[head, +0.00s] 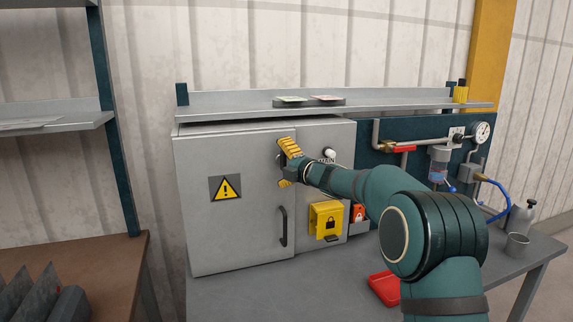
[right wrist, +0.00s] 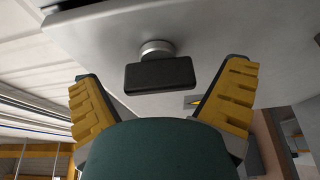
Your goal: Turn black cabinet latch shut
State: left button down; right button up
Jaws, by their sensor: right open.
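The grey cabinet (head: 235,255) stands on the bench with a warning sign and a dark vertical handle (head: 283,226) on its door. In the right wrist view the black latch (right wrist: 160,75) is a bar on a round silver base (right wrist: 157,48). It lies between my right gripper's yellow fingers, its length along the line from one finger to the other, with gaps at both ends. My right gripper (head: 287,163) is open, one finger above the other, in front of the cabinet near the door's right edge. It mostly hides the latch in the head view. My left gripper is not in view.
A yellow padlock box (head: 326,220) and a round knob (head: 330,154) sit just right of the gripper. A shelf (head: 370,106) runs above the cabinet. A red tray (head: 384,288) lies on the bench. Pipes and a gauge (head: 481,132) are at right.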

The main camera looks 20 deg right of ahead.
jog(key=v, duration=1.2)
